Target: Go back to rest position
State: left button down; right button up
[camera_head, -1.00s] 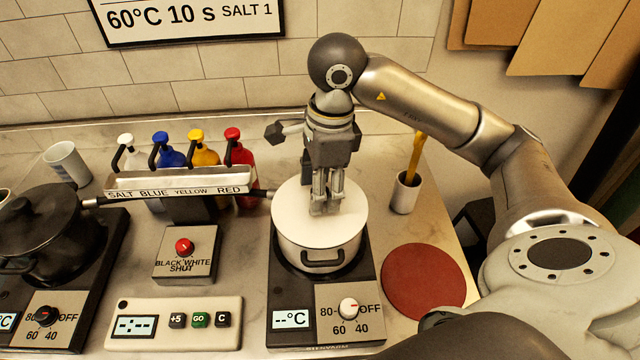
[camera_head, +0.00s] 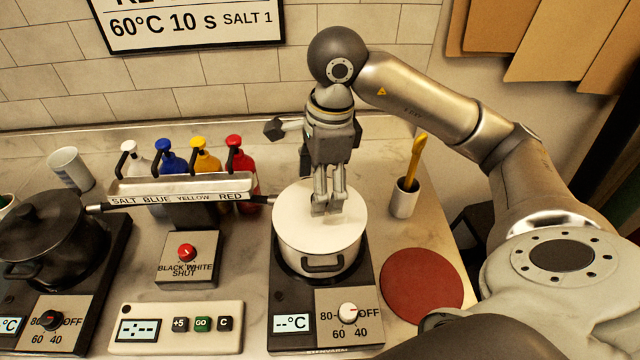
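My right arm comes in from the right, and my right gripper (camera_head: 327,208) points down over the white pot (camera_head: 318,262). Its fingertips are close together at the pot's flat white top. I cannot tell whether they grip anything there or touch it. The white pot sits on the right hot plate (camera_head: 319,338), whose display shows dashes. My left gripper is not in view.
A black lidded pot (camera_head: 50,235) stands at the left. Bottles stand behind the labelled rack (camera_head: 180,188). A red round mat (camera_head: 422,284) and spoon cup (camera_head: 404,198) lie right of the pot.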

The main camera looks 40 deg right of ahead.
jog(key=shift+r+p, duration=1.3)
jog(key=shift+r, duration=0.95)
jog(key=shift+c, duration=0.2)
grip_shut()
jog(key=shift+f+b, duration=0.25)
jog(key=shift+b, duration=0.05)
jog(key=shift+f+b, duration=2.35)
jog(key=shift+f, duration=0.05)
jog(key=shift+r, duration=0.1)
jog(key=shift+r+p, duration=2.5)
jog(key=shift+r, duration=0.95)
